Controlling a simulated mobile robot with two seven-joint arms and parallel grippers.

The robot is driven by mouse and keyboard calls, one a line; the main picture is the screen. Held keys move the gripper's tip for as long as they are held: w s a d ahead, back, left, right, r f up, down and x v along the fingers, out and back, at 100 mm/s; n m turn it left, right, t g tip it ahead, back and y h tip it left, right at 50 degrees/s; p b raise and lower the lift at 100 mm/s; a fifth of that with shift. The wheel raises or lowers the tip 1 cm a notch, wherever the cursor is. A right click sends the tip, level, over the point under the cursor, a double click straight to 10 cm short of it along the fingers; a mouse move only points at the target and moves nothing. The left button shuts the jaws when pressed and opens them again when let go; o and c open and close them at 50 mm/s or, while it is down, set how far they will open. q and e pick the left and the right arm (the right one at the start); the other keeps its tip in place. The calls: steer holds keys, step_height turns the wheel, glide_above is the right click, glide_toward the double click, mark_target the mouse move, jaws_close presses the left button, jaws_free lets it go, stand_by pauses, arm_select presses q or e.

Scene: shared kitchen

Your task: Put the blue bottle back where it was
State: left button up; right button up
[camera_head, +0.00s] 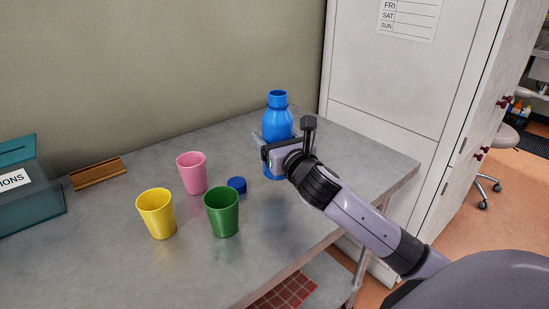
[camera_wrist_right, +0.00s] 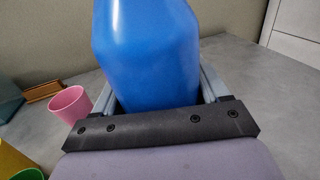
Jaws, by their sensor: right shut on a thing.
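The blue bottle (camera_head: 277,121) is upright, without a cap, at the back right of the grey table (camera_head: 330,165). My right gripper (camera_head: 272,141) is shut on the bottle around its middle. The bottle (camera_wrist_right: 150,50) also fills the upper middle of the right wrist view, between the two fingers. Its lower part is partly hidden behind my gripper, so I cannot tell whether its base touches the table. A blue cap (camera_head: 237,185) lies on the table to the left of the bottle. My left gripper does not show.
A pink cup (camera_head: 192,174), a yellow cup (camera_head: 157,214) and a green cup (camera_head: 222,212) stand left of the bottle. Free table lies right of the bottle, before the white cabinet (camera_head: 390,90).

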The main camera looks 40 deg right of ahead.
steer(key=shift+f+b, duration=0.5)
steer(key=shift+f, duration=1.65)
steer(key=shift+f, duration=0.15)
steer(key=o, duration=1.3)
steer(key=shift+s, duration=0.2)
steer(key=s, duration=0.3)
steer(key=s+a, duration=0.1)
steer(key=s, duration=0.3)
steer(key=s+a, duration=0.1)
steer(key=s, duration=0.3)
steer(key=shift+s+a, duration=0.1)
steer(key=shift+s, duration=0.15)
